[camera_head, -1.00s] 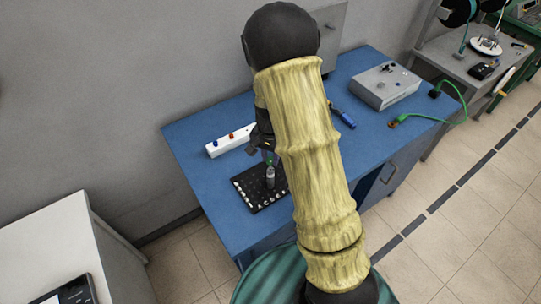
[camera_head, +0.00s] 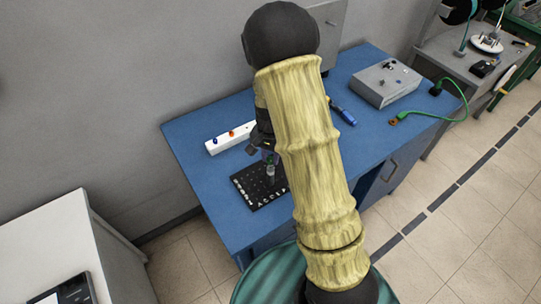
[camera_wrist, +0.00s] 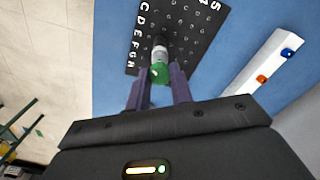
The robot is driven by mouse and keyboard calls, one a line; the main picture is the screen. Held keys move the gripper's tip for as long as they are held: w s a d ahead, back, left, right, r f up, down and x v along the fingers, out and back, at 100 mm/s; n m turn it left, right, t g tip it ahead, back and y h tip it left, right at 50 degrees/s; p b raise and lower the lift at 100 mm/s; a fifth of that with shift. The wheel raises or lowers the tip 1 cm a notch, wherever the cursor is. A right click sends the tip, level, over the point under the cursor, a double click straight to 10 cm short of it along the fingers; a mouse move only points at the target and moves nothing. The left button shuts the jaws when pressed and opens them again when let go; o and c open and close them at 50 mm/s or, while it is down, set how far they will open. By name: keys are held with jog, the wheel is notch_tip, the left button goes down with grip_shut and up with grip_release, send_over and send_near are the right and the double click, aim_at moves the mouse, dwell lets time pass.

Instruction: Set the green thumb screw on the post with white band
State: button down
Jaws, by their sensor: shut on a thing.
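My gripper (camera_wrist: 158,85) is shut on the green thumb screw (camera_wrist: 159,73), which sits between the two purple fingertips. In the wrist view the grey post with a white band (camera_wrist: 159,50) lines up directly beyond the screw, over the black lettered board (camera_wrist: 192,18). Screw and post look in contact, but I cannot tell how firmly they are joined. In the head view the green screw (camera_head: 270,159) shows small above the grey post (camera_head: 271,172). I cannot tell whether the post's foot is on the board (camera_head: 250,194). My arm covers the right of the board.
A white holder (camera_head: 217,146) with blue and orange knobs lies behind the board on the blue table (camera_head: 190,135). A grey box (camera_head: 384,86), a blue-handled tool (camera_head: 342,115) and a green cable (camera_head: 462,108) are farther right. The table's front left is clear.

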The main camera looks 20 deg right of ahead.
jog(key=shift+f, duration=0.35)
dwell(0.6)
jog(key=m, duration=0.5)
jog(key=shift+f, duration=0.1)
jog(key=c, duration=1.1)
grip_release()
jog(key=shift+c, duration=0.2)
notch_tip(320, 180, up, 17)
jog(key=b, duration=0.2)
jog(key=shift+r+b, duration=0.2)
jog(key=shift+b, duration=0.1)
